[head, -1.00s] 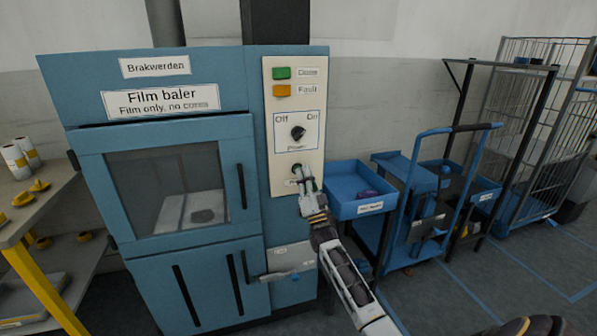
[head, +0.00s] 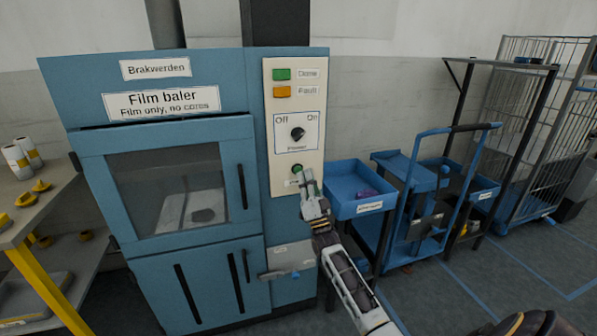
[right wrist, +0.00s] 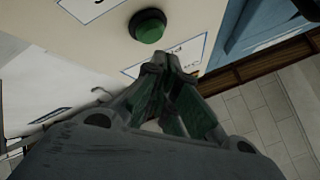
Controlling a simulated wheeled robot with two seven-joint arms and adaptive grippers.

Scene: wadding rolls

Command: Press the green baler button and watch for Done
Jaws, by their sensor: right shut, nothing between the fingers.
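The blue film baler (head: 85,90) has a cream control panel (head: 270,150) on its right side. The round green button (head: 297,168) sits low on the panel, above a small label; it also shows in the right wrist view (right wrist: 148,26). My right gripper (head: 307,178) is shut and empty, its tips just below and right of the button; in the right wrist view its fingertips (right wrist: 166,64) are over the label, apart from the button. The green Done lamp (head: 282,74) is above the orange Fault lamp (head: 282,91); I cannot tell if either is lit. My left gripper is out of view.
A dark power knob (head: 297,133) is above the button. A blue tray (head: 350,207) on a stand is close right of my right gripper. A blue cart (head: 413,240) and wire cage (head: 520,150) stand further right. A shelf (head: 38,205) with rolls is at left.

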